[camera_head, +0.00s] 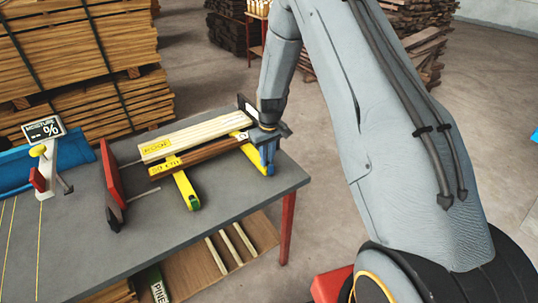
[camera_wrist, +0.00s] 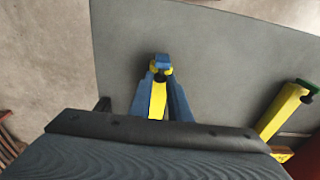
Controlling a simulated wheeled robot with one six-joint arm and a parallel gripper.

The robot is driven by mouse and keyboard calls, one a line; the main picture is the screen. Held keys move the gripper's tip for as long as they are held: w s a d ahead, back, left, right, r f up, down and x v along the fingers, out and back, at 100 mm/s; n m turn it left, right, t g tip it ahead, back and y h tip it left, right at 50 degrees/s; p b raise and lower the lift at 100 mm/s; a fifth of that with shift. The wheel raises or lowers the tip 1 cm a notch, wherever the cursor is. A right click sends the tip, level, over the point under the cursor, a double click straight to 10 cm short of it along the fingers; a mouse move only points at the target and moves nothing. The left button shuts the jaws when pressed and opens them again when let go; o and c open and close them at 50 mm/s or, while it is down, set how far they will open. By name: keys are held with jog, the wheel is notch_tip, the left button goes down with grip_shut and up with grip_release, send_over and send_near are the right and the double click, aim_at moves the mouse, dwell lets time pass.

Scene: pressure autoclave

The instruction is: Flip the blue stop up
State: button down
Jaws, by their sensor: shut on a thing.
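The blue stop (camera_head: 270,170) is at the near end of a yellow rail on the grey bench; it also shows in the wrist view (camera_wrist: 162,60), with a dark knob beside it. My gripper (camera_head: 266,158) reaches down over this rail end. In the wrist view its two blue fingers (camera_wrist: 161,82) straddle the yellow rail and close in at the blue stop. The gripper is shut on the stop, though the exact contact is partly hidden. A second yellow rail (camera_head: 182,180) with a green end (camera_head: 193,202) lies to the left.
A pale board (camera_head: 195,136) and a brown board (camera_head: 205,155) with yellow labels lie across the rails, close to my gripper. A red plate (camera_head: 112,185) stands left of them. A moisture display (camera_head: 44,130) is at the far left. The bench (camera_head: 235,215) is clear in front.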

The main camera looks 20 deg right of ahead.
jog(key=shift+w+a+f+g+b, duration=0.2)
jog(key=shift+w+g+b, duration=0.1)
jog(key=shift+b, duration=0.15)
jog(key=shift+s, duration=0.2)
jog(key=c, duration=1.7)
grip_release()
jog(key=shift+o, duration=0.2)
jog(key=shift+d, duration=0.15)
jog(key=shift+r, duration=0.15)
